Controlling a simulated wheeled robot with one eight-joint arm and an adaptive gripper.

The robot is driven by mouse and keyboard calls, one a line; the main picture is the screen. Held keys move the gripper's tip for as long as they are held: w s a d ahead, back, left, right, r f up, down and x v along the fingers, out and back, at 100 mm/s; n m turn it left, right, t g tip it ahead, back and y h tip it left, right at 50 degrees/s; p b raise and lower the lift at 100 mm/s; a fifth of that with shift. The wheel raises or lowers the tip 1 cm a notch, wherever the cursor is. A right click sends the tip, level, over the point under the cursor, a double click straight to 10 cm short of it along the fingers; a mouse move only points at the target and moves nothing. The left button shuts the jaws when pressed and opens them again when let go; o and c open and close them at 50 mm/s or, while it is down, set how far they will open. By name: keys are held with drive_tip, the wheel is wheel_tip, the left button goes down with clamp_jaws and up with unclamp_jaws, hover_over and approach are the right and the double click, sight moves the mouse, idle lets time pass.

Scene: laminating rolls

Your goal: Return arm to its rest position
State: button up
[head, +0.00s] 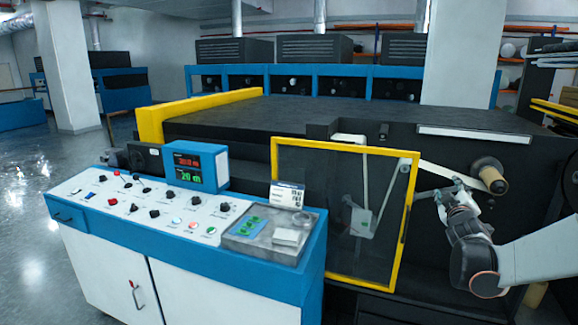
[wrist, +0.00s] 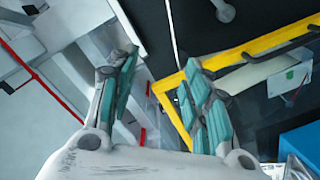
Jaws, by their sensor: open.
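My gripper (head: 436,194) is at the right in the head view, on the end of my white and grey arm, which reaches in from the right edge. It is in front of the black machine (head: 340,258), close to the right side of the yellow-framed clear panel (head: 275,215). In the wrist view my gripper (wrist: 158,68) shows two teal-padded fingers spread apart, with nothing held between them. The yellow frame (wrist: 262,45) appears behind and to the right of the fingers. I cannot tell the exact distance to it.
A brown-ended roll (head: 490,176) with a pale strip (head: 440,170) is just above and right of my gripper. The blue and white control console (head: 190,270) stands at front left. A white pillar (head: 462,55) rises behind. Open floor (head: 30,215) lies at far left.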

drive_tip(key=s+a+r+n+y+p, duration=0.1)
drive_tip(key=s+a+r+y, duration=0.1)
drive_tip(key=s+a+r, duration=0.5)
drive_tip(key=s+a+r+n+y+p, duration=0.1)
drive_tip(key=s+a, duration=0.5)
drive_tip(key=a, duration=0.6)
drive_tip(key=s+a+f+m+g+y+b, duration=0.1)
drive_tip(key=s+a+f+m+g, duration=0.1)
drive_tip(key=s+f, duration=0.4)
drive_tip(key=s+a+f+m+g+y+b, duration=0.1)
drive_tip(key=s+a+f+m+g, duration=0.2)
drive_tip(key=s, duration=0.9)
drive_tip(key=s+a+f+m+g+y+b, duration=0.1)
drive_tip(key=s+a+f+m+g+b, duration=0.1)
drive_tip(key=s+f, duration=0.7)
drive_tip(key=a+m+g, duration=0.1)
drive_tip(key=a+g, duration=0.1)
drive_tip(key=shift+f+g, duration=0.3)
drive_tip(key=shift+f, duration=0.05)
drive_tip(key=shift+c, duration=0.5)
